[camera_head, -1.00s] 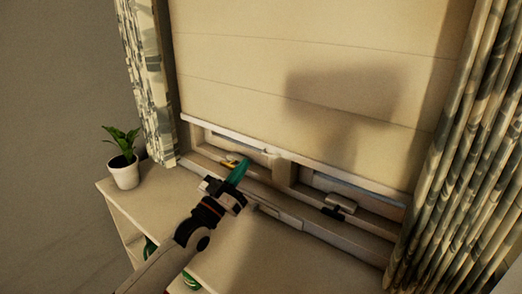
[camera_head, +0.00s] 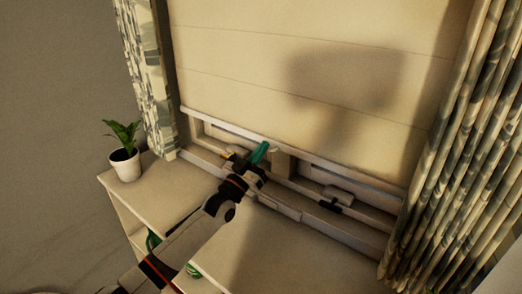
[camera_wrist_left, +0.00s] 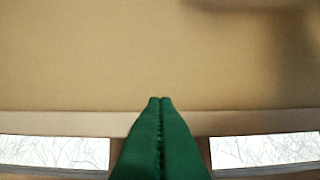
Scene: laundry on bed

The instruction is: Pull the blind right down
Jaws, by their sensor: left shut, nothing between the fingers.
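The cream blind (camera_head: 245,75) hangs over most of the window, its pale bottom bar (camera_head: 320,167) a little above the sill. A narrow strip of window shows below the bar. My left gripper (camera_head: 261,150) is shut and empty, its green fingertips at the blind's bottom bar. In the left wrist view the shut green fingers (camera_wrist_left: 160,135) overlap the bar (camera_wrist_left: 70,122), with the blind's fabric (camera_wrist_left: 110,55) above and bright glass on both sides below. I cannot tell whether the fingertips touch the bar. My right gripper is not in view.
A potted plant (camera_head: 124,152) stands on the left of the white cabinet top (camera_head: 160,188). Patterned curtains hang on the left (camera_head: 150,75) and right (camera_head: 455,150). A window latch (camera_head: 338,197) juts out at the right of the lower frame.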

